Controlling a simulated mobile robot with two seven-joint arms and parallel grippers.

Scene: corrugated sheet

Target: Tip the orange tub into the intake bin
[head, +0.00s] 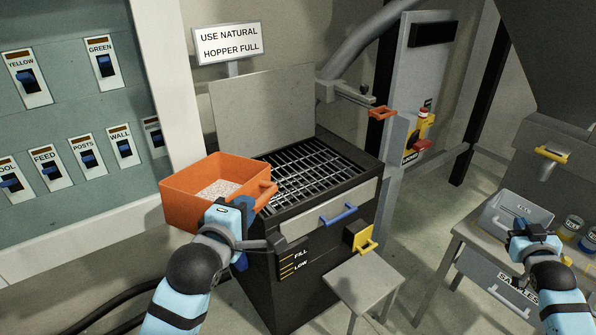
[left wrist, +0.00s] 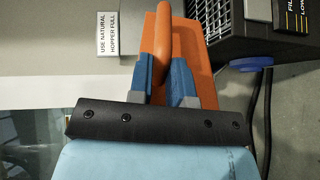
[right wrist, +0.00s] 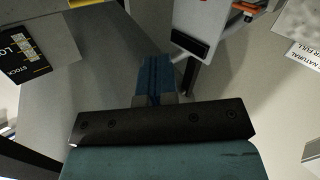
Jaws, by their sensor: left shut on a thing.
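The orange tub (head: 180,200) holds pale granules and is roughly level at the left edge of the intake bin. My left gripper (head: 245,208) is shut on the tub's handle; in the left wrist view the handle (left wrist: 162,35) sits between the blue fingers (left wrist: 165,80). The intake bin (head: 262,275) is dark, with a metal grate on top, a raised grey lid behind and a FILL/LOW scale in front. The tub's right side overlaps the grate's left edge in the head view. My right gripper (head: 528,228) is over the side table; its fingers (right wrist: 156,78) look together and empty.
A sign (head: 228,43) reads "USE NATURAL HOPPER FULL". A switch panel (head: 70,110) is at left. A small stool (head: 365,285) stands before the bin. The side table holds a grey box (head: 508,210) and jars (head: 572,228). A grey arm (head: 350,92) juts out behind the grate.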

